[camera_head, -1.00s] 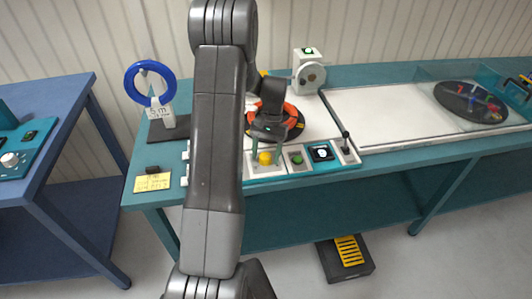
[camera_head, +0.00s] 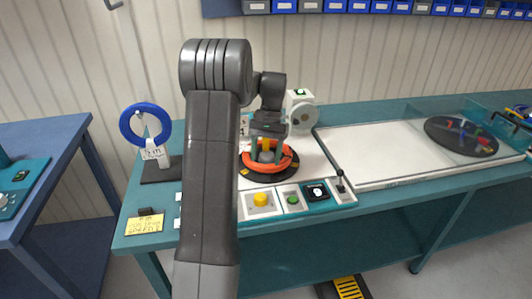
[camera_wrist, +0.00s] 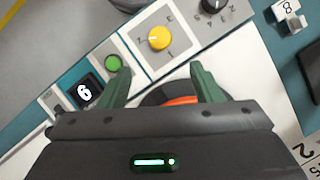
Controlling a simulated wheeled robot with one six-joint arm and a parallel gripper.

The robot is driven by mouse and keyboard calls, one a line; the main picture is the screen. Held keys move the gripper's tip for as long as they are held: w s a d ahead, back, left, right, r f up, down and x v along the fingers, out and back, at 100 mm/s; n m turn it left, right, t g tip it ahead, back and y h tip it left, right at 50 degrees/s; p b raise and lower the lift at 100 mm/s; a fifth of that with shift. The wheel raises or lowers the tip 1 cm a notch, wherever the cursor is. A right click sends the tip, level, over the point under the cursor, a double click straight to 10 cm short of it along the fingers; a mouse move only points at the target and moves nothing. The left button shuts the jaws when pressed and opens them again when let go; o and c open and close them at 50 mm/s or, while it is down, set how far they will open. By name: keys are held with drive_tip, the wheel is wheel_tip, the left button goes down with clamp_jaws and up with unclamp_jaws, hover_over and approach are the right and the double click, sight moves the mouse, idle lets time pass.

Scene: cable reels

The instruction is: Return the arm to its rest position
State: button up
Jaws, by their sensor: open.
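My gripper (camera_head: 266,150) hangs from my raised arm above the teal bench (camera_head: 160,203), in front of the orange cable reel (camera_head: 284,164) on its dark round turntable (camera_head: 257,177). In the wrist view my gripper (camera_wrist: 162,85) has its two green fingers spread apart, with nothing held between them. Part of the orange reel (camera_wrist: 181,100) shows behind the fingers. Its contact with the gripper is not visible. My arm covers part of the bench's left side.
A control panel with a yellow knob (camera_head: 260,199), a green button (camera_head: 293,199) and a small display (camera_head: 317,191) lines the front edge. A blue ring (camera_head: 146,124) stands at left, a lever (camera_head: 341,182) at right. A yellow note (camera_head: 145,224) lies front left.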

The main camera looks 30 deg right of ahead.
sight(261, 196)
drive_tip(key=shift+d+r, duration=0.1)
drive_tip(key=shift+r, duration=0.25)
drive_tip(key=shift+f, duration=0.1)
drive_tip(key=x, duration=1.3)
drive_tip(key=shift+s+f+p, duration=0.1)
drive_tip(key=shift+f+p, duration=0.2)
drive_tip(key=shift+p, duration=0.05)
drive_tip(key=shift+r, duration=0.15)
